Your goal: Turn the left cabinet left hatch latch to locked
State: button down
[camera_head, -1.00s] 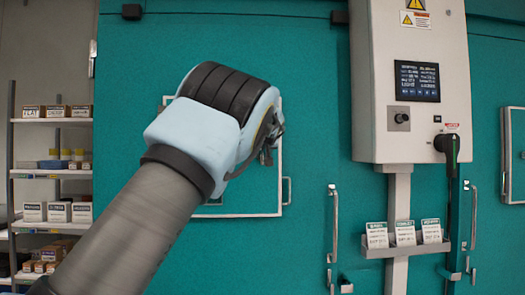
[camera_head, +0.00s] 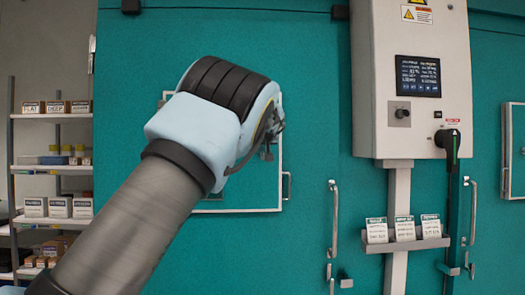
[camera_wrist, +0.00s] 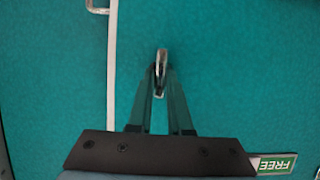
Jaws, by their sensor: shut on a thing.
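The latch (camera_wrist: 161,58) is a small metal lever on the teal cabinet face, upright in the wrist view. My gripper (camera_wrist: 160,72) is shut on it, with the fingertips on either side of its lower part. A green and white label reading FREE (camera_wrist: 278,166) is at the lower right of the wrist view. The hatch (camera_head: 240,211) has a pale frame, which also shows as a white strip in the wrist view (camera_wrist: 112,60). In the head view my arm hides much of the hatch and most of the gripper.
The hatch's handle (camera_head: 287,186) stands at its right edge. A control box (camera_head: 420,125) with a screen and a holder with several cards (camera_head: 405,245) are to the right. Long door handles (camera_head: 334,215) stick out nearby. Shelves with boxes (camera_head: 50,170) stand at left.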

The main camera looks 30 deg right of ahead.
jog(key=shift+m, duration=0.3)
jog(key=shift+s+d+f+m+t+y+b, duration=0.1)
jog(key=shift+d+f+m+t+y+b, duration=0.1)
jog(key=shift+m+t+y+b, duration=1.4)
jog(key=shift+s+d+f+m+t+y+b, duration=0.2)
jog(key=shift+m+b, duration=0.85)
jog(key=shift+m, duration=1.55)
jog(key=shift+d+f+m+t+y+b, duration=0.2)
jog(key=shift+m+t+y+b, duration=0.9)
jog(key=shift+m, duration=1)
jog(key=shift+h+b, duration=0.3)
jog(key=shift+h, duration=0.2)
jog(key=c, duration=0.8)
grip_release()
jog(key=shift+c, duration=0.2)
